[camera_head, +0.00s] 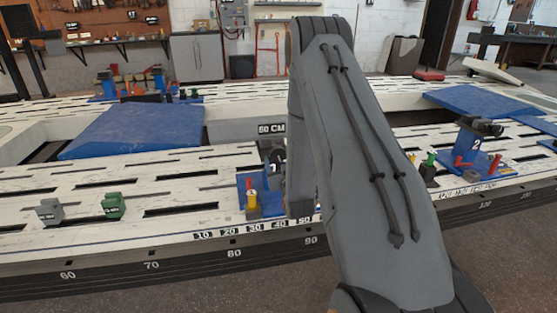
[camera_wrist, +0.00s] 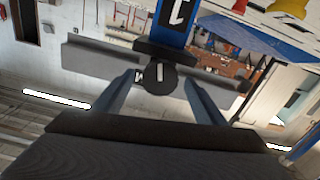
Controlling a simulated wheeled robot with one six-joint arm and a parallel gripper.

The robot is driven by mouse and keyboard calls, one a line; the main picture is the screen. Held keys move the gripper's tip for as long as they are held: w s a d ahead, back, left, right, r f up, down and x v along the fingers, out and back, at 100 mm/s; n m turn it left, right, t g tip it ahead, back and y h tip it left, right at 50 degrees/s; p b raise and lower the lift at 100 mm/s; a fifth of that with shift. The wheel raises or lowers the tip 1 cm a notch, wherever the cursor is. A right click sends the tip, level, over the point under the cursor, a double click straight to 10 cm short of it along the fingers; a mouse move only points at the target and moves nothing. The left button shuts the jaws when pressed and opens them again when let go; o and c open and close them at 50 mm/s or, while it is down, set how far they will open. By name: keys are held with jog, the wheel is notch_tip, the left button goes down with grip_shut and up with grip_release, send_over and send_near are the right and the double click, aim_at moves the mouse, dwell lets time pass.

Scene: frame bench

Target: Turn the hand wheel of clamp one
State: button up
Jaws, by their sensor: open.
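Clamp one shows in the wrist view as a blue post (camera_wrist: 174,22) marked with a "1", with long grey jaws (camera_wrist: 95,54) across it. Its hand wheel (camera_wrist: 158,85) is a dark round knob with a pale mark, facing the camera. My gripper (camera_wrist: 160,76) is open, one finger to each side of the wheel. I cannot tell whether the fingers touch the wheel or stop short of it. In the head view, clamp one's blue base (camera_head: 243,184) shows beside my arm, while my arm hides most of its upper part and my gripper.
A white slotted frame bench (camera_head: 200,165) fills the middle. Clamp two (camera_head: 478,140) stands to the right. A grey block (camera_head: 48,212) and a green block (camera_head: 114,206) sit at the front left. A blue ramp (camera_head: 135,130) lies behind them. Red and yellow pieces stand by clamp one's base.

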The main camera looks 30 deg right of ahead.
jog(key=shift+x, duration=0.8)
jog(key=c, duration=1)
jog(key=shift+c, duration=0.2)
